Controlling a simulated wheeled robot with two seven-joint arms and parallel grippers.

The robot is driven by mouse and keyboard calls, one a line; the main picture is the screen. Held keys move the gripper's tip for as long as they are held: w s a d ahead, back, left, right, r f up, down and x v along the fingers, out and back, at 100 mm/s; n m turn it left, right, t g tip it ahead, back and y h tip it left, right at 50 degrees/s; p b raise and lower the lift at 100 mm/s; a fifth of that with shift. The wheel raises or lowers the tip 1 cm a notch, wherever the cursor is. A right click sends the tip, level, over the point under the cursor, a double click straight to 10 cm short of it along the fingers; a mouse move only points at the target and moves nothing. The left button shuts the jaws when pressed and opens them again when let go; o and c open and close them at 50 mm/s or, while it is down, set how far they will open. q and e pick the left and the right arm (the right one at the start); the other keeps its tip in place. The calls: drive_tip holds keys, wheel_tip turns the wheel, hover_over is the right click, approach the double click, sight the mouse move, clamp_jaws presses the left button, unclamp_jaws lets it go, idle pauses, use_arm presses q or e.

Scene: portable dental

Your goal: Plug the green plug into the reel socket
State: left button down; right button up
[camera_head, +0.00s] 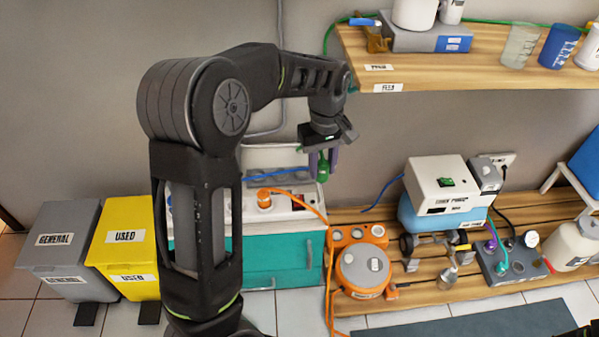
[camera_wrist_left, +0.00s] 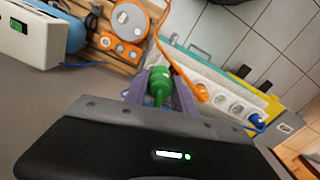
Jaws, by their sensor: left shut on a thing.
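My left gripper (camera_head: 322,165) is shut on the green plug (camera_head: 323,170) and holds it in the air in front of the wall, above the floor-level bench. The green plug also shows between the purple fingers in the left wrist view (camera_wrist_left: 160,82). The orange cable reel (camera_head: 364,270) stands on the low wooden bench, below and right of the gripper, apart from the plug. Its orange socket panel (camera_head: 357,235) shows several round sockets at the back. The reel also shows in the left wrist view (camera_wrist_left: 129,22).
A white power strip (camera_head: 280,205) with an orange plug (camera_head: 264,199) lies on the teal cabinet (camera_head: 270,262). A white-topped machine (camera_head: 436,180) stands right of the reel. The wooden shelf (camera_head: 450,75) overhangs at the upper right. Grey and yellow bins (camera_head: 122,240) stand at the left.

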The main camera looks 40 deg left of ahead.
use_arm(q)
drive_tip(key=w+d+r+m, duration=0.4)
drive_tip(key=d+r+m, duration=0.3)
drive_tip(key=d+m, duration=0.3)
drive_tip(key=shift+d+r+m, duration=0.35)
drive_tip(key=shift+d+m, duration=0.05)
drive_tip(key=shift+d, duration=0.15)
